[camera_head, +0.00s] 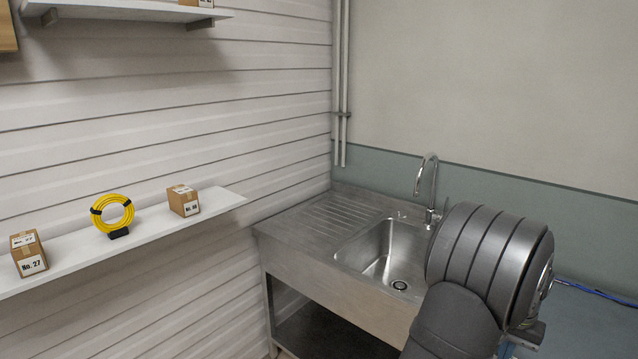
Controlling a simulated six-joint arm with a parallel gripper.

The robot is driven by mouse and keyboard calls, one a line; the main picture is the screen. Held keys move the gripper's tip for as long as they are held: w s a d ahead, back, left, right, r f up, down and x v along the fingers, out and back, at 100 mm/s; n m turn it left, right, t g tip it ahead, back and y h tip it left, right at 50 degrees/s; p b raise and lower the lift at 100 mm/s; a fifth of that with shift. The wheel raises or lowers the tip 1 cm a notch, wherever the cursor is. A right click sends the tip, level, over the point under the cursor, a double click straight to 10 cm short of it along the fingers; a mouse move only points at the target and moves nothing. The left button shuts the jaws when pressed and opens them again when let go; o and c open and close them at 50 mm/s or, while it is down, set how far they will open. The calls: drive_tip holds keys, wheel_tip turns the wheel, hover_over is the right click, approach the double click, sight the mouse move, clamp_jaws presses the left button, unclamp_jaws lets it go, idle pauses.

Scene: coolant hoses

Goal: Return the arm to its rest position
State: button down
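My arm shows as thick dark grey ribbed links at the lower right, in front of the sink's right side. My gripper is not seen in this view, so its fingers and anything in them are hidden. A coiled yellow hose (113,213) with black bands stands upright on a small black stand on the lower white shelf (75,253). A thin blue hose or cable (590,291) lies at the right edge, partly hidden behind my arm.
A steel sink (385,254) with a tall faucet (428,186) stands in the corner, close behind my arm. Cardboard boxes, one at the left (28,254) and one at the right (183,200), flank the yellow coil. A blue-grey surface (585,328) lies at the lower right.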

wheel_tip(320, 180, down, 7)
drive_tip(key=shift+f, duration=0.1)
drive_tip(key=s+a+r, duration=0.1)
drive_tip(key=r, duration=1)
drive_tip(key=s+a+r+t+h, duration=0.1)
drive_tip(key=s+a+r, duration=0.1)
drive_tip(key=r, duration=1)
